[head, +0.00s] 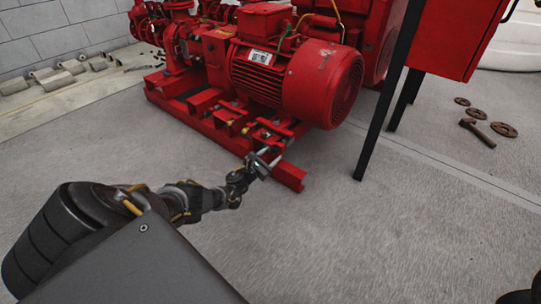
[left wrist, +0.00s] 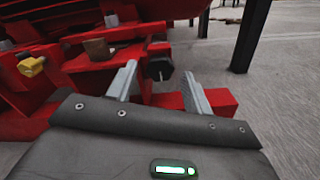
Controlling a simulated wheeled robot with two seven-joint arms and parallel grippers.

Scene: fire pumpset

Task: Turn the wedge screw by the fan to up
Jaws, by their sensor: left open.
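A red pumpset has a finned motor (head: 262,80) with its round fan cover (head: 333,85) at the right end. My left gripper (head: 262,158) is at the base frame's front corner, below the fan cover. In the left wrist view, a small black-headed screw (left wrist: 160,63), likely the wedge screw, is between and just beyond the fingers of my left gripper (left wrist: 159,76). The fingers are open and apart from it, as far as I can tell. The screw's turned position is not clear. In the head view I cannot make the screw out behind the gripper. My right gripper is out of view.
The red base frame (head: 288,176) juts out beside the gripper. A yellow fitting (left wrist: 32,66) is at left in the wrist view. A black post (head: 378,120) stands to the right, under a red cabinet (head: 455,35). Rusty parts (head: 480,130) lie far right.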

